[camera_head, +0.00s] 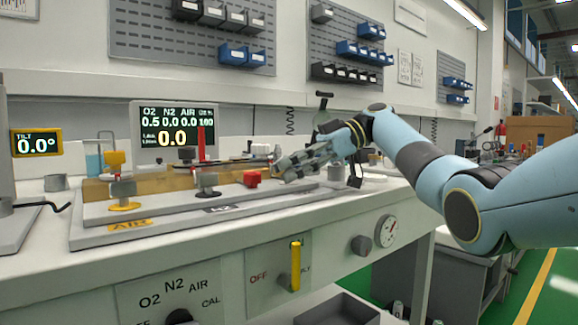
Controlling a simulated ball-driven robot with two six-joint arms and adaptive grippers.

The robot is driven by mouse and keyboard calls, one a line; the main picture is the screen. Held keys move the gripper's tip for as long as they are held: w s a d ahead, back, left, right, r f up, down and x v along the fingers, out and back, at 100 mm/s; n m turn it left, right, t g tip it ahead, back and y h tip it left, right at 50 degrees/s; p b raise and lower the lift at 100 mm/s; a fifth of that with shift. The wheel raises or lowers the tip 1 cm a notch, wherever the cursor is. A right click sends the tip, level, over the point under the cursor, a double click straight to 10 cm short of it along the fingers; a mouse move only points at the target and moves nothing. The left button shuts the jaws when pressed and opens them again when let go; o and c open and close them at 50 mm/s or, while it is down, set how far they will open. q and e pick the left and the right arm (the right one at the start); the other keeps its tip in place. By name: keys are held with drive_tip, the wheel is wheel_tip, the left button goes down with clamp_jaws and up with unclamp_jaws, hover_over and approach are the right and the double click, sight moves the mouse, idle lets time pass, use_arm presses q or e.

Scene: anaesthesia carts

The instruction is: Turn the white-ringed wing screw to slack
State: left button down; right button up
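My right gripper (284,170) comes in from the right and sits low over the far right part of the stepped grey bench fixture. Its fingers point left and down; their gap does not show clearly. I cannot make out a white-ringed wing screw; the gripper may cover it. A grey wing screw (207,181) with a dark ring stands left of the gripper, behind the N2 label (222,208). Another grey wing screw (123,188) with a yellow ring stands at the left by the AIR label (130,224). My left gripper is out of view.
A display (174,130) stands behind, and a tilt readout (37,142) shows 0.0° at left. A yellow lever (295,265) is on the front panel.

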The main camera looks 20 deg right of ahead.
drive_tip(key=shift+o, duration=1.3)
drive_tip(key=v, duration=1.2)
drive_tip(key=shift+c, duration=0.2)
